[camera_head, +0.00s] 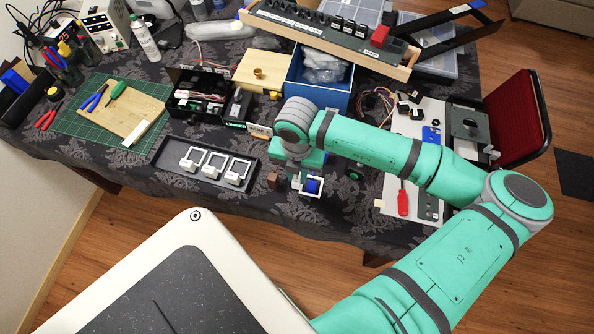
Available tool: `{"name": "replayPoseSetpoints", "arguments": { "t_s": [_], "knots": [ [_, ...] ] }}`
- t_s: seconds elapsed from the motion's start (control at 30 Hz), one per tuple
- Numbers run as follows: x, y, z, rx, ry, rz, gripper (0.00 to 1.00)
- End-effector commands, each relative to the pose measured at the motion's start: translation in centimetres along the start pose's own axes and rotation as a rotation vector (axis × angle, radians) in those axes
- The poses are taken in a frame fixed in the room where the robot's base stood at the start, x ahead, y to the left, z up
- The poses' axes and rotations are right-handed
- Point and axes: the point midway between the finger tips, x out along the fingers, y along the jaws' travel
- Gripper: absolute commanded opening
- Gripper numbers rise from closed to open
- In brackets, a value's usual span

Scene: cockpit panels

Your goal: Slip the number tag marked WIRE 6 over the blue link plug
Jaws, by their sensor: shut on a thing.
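A white square number tag (320,193) is at my gripper (299,179), just below my wrist near the table's front edge. My fingers are mostly hidden under the wrist, and they are shut on this tag. The blue link plug (313,185) shows inside the tag's white frame from this angle. I cannot tell whether the tag is around the plug or above it. The lettering on the tag is too small to read. More white tags lie in the dark tray (163,153) to the left.
A small brown block (273,180) stands just left of my gripper. A blue box (298,91) and a long connector panel (318,28) are behind. A green cutting mat (73,124) is at far left.

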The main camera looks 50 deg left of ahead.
Motion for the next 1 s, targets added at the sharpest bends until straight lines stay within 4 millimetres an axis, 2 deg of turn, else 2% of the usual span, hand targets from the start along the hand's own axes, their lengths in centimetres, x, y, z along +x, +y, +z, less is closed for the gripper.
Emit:
{"name": "replayPoseSetpoints", "arguments": {
  "t_s": [0.6,1.0],
  "knots": [
    [3.0,0.0,0.0,0.0,0.0,0.0,0.0],
    [3.5,0.0,0.0,0.0,0.0,0.001,0.0]
  ]
}}
